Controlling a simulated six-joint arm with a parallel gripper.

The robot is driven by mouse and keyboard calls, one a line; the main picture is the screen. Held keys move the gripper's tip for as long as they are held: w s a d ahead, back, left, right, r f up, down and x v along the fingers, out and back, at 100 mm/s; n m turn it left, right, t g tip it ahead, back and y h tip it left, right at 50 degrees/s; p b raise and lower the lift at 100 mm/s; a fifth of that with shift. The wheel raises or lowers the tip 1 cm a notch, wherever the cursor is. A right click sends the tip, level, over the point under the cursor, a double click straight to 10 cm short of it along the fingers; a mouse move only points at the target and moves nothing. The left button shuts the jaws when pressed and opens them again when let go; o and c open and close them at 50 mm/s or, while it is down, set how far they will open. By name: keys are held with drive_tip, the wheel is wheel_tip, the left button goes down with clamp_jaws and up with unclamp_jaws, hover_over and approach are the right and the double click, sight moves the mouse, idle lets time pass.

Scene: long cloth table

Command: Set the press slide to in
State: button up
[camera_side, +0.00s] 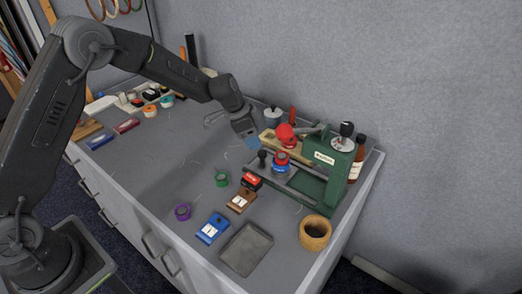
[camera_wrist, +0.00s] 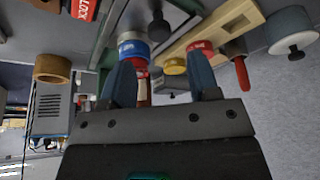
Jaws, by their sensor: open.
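The green press (camera_side: 338,172) stands at the right end of the table. A black knob (camera_side: 262,157) stands at the left end of its slide, on the side away from the green body; it also shows in the wrist view (camera_wrist: 158,26). A blue and red round piece (camera_side: 281,162) sits between the knob and the green body; in the wrist view it is the white-and-blue piece (camera_wrist: 132,45). My gripper (camera_side: 252,143) is open and empty, above and behind the knob. Its blue fingers (camera_wrist: 160,62) are apart from the knob. The slide's exact travel is unclear.
A wooden board (camera_side: 294,151) with a red piece (camera_side: 286,135) lies behind the slide. A grey cylinder (camera_side: 272,116) stands farther back. The table's left middle is mostly clear.

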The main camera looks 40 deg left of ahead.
sight(262, 152)
drive_tip(key=x, duration=0.6)
drive_tip(key=shift+d+f, duration=0.1)
drive_tip(key=shift+f, duration=0.15)
clamp_jaws()
